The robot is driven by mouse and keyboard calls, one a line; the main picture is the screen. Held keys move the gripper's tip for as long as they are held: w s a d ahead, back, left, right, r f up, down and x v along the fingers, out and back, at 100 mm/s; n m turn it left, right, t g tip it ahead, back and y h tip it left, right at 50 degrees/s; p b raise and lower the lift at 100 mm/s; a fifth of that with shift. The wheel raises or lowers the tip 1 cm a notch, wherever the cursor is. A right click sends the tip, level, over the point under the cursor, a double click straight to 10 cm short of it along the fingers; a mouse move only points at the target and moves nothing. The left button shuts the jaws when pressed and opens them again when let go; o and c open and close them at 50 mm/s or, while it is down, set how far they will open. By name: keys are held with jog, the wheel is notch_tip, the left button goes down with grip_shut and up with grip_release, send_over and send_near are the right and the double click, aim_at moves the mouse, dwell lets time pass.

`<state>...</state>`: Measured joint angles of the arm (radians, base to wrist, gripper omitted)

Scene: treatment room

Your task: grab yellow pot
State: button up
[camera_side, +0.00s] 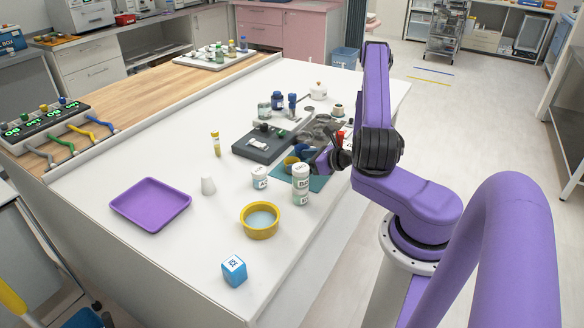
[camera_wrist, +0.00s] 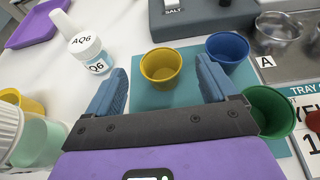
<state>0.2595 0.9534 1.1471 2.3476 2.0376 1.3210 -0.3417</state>
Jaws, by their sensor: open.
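The small yellow pot (camera_wrist: 160,80) stands upright and appears empty on a teal mat (camera_wrist: 145,100) in the wrist view. It sits ahead of my gripper (camera_wrist: 161,76), between the lines of the two blue fingers. The fingers are apart with nothing held, and whether they flank the pot or stop short of it is unclear. In the side view the yellow pot (camera_side: 290,163) is small and partly hidden among the pots near my gripper (camera_side: 310,158). A blue pot (camera_wrist: 228,48) stands behind the right finger, and a green pot (camera_wrist: 268,112) stands to the right.
A white AQ6 bottle (camera_wrist: 88,52) stands left of the mat. A larger white bottle (camera_side: 300,187) and a wide yellow bowl (camera_side: 260,232) are nearby. A grey device (camera_side: 262,150) is behind the mat. A purple tray (camera_side: 150,204) lies at left, with clear table around it.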

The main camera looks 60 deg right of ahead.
jog(key=shift+x, duration=1.4)
jog(key=c, duration=1.1)
